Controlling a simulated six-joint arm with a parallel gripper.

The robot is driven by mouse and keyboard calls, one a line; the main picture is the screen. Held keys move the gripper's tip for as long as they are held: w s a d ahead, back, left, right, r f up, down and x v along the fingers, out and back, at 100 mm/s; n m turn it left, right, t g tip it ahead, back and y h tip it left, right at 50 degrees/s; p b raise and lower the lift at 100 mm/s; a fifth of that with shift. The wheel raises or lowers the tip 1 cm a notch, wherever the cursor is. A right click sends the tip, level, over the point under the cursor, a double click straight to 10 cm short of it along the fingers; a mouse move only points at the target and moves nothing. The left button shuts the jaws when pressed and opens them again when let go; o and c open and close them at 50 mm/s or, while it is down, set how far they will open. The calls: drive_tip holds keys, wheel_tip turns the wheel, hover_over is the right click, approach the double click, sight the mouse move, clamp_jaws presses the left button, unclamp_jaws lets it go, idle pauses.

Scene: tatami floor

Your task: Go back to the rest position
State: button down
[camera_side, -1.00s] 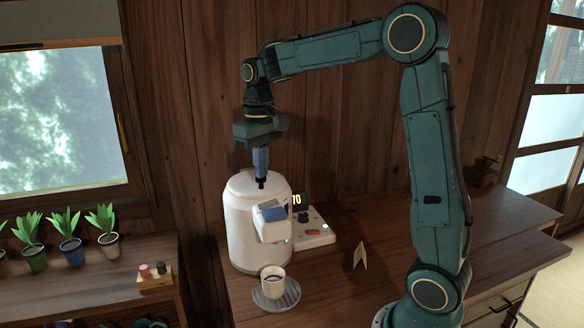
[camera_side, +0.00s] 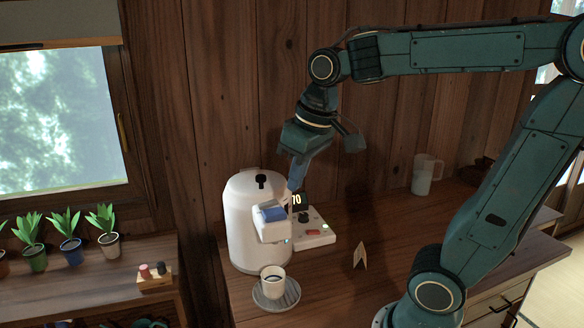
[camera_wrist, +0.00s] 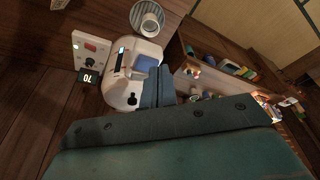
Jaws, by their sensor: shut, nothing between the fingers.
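My gripper (camera_side: 293,188) is shut and empty. In the side view it hangs tilted down, in front of the wall, just right of the top of a white coffee machine (camera_side: 243,222). Whether its tips touch the machine I cannot tell. In the wrist view my shut fingers (camera_wrist: 158,88) show beside the machine (camera_wrist: 118,90).
A control panel (camera_side: 318,238) with a display reading 70 stands right of the machine. Potted plants (camera_side: 70,250) and a small block with knobs (camera_side: 153,277) are at left.

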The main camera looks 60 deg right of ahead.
drive_tip(key=s+a+f+n+t, duration=0.1)
drive_tip(key=s+a+f+t, duration=0.1)
drive_tip(key=s, duration=0.6)
drive_tip(key=shift+s+a+f, duration=0.25)
drive_tip(key=shift+a+f, duration=0.25)
drive_tip(key=shift+f, duration=0.15)
